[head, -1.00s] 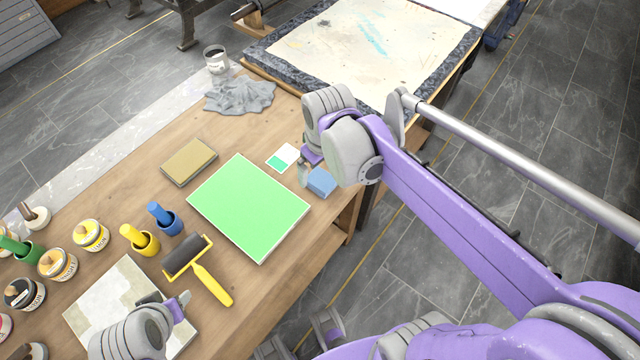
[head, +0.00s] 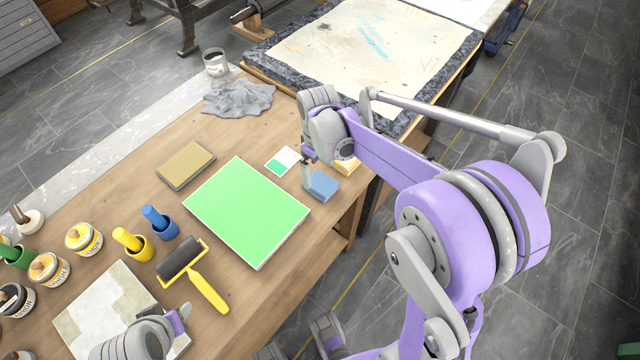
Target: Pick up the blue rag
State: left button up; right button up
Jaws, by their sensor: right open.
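The blue rag (head: 322,186) looks like a small folded square at the right edge of the wooden table. My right gripper (head: 308,178) points down at the left side of the rag, very close to it. It is open, and I cannot tell whether a finger touches the rag. My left gripper (head: 179,320) hangs over the patchy pale slab at the lower left, far from the rag; its finger gap is unclear.
A green-topped panel (head: 246,212) lies left of the rag, with a green-and-white card (head: 282,161) behind it. A wooden block (head: 347,165) is behind the rag. A grey crumpled cloth (head: 238,97) lies farther back. A yellow-handled roller (head: 207,290) and several ink cans are left.

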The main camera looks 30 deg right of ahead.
aim_at(320, 182)
jog(key=f, duration=0.4)
jog(key=shift+s, duration=0.35)
jog(key=c, duration=1.3)
notch_tip(320, 182, up, 10)
jog(key=shift+p, duration=0.4)
